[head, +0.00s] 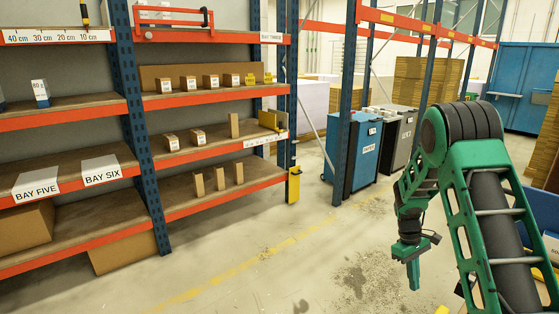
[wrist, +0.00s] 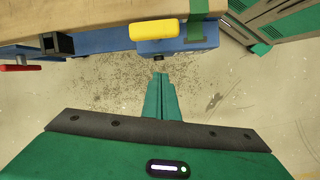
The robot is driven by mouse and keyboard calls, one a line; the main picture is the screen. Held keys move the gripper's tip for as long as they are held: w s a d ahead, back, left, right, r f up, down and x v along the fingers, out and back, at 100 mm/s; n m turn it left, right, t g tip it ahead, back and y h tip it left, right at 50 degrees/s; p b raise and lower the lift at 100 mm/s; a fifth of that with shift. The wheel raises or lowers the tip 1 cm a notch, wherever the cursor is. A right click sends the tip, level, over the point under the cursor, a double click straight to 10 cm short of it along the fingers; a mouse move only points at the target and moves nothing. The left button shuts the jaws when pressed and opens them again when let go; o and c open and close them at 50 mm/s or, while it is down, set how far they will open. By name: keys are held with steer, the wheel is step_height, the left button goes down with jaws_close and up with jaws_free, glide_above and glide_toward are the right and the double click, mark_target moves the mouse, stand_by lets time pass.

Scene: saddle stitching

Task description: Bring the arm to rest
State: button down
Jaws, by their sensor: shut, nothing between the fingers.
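My green arm rises at the right of the head view and bends at a thick dark elbow. My gripper (head: 413,275) hangs from it, pointing down over the bare concrete floor. In the wrist view my gripper (wrist: 159,80) has its two green fingers together, with nothing between them. It holds nothing and touches nothing that I can see.
Orange and blue shelving (head: 140,130) with small boxes stands at the left. The wrist view shows a wooden-topped blue bench (wrist: 100,20) with a yellow handle (wrist: 158,30). Floor lies clear at centre.

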steer(key=s+d+r+m+t+y, duration=0.1)
steer(key=s+r+m, duration=0.5)
steer(key=s+r, duration=1.25)
steer(key=s+a+r+m+t, duration=0.1)
steer(key=s+a+r+m, duration=0.1)
steer(key=s, duration=0.7)
steer(key=s+a+r+m+y, duration=0.1)
steer(key=s+a+r+m, duration=0.1)
steer(key=s, duration=0.7)
step_height(320, 180, up, 2)
steer(key=shift+a+m+t, duration=0.35)
steer(key=shift+m+t, duration=0.05)
steer(key=shift+m, duration=0.2)
steer(key=shift+s, duration=0.1)
